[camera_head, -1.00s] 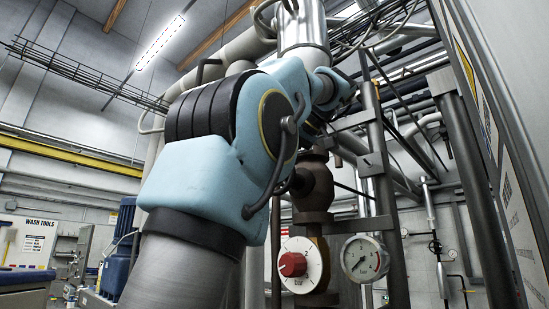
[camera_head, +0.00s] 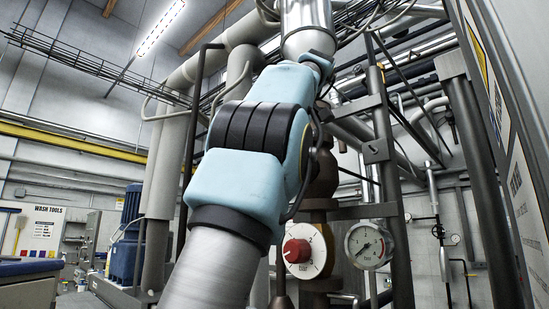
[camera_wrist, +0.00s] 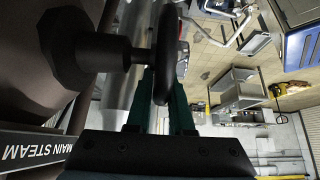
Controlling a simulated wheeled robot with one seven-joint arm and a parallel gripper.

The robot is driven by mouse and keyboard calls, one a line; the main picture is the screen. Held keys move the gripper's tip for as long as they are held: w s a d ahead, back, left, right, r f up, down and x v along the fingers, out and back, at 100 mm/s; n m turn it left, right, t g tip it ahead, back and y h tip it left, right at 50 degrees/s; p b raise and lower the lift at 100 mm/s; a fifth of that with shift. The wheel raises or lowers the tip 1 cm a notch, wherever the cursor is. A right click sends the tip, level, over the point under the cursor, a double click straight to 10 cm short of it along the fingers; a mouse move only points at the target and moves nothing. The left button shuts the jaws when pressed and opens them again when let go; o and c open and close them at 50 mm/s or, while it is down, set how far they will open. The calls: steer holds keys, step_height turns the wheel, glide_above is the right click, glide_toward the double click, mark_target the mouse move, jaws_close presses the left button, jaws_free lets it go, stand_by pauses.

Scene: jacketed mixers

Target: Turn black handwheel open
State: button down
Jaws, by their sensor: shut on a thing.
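The black handwheel (camera_wrist: 167,45) is seen nearly edge-on in the wrist view, joined by a dark stem to a dark brown valve body (camera_wrist: 40,50) on the left. My gripper (camera_wrist: 164,85) has its dark green fingers on either side of the wheel's rim and is shut on it. In the head view my arm hides the gripper and the wheel; part of the brown valve body (camera_head: 322,190) shows behind the arm.
In the head view a red knob on a white dial (camera_head: 298,251) and a round gauge (camera_head: 368,245) sit low beside my arm. A grey post (camera_head: 388,180) stands close on the right. In the wrist view a "MAIN STEAM" label (camera_wrist: 35,148) lies at lower left.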

steer(key=c, duration=0.8)
jaws_free()
steer(key=shift+d, duration=0.1)
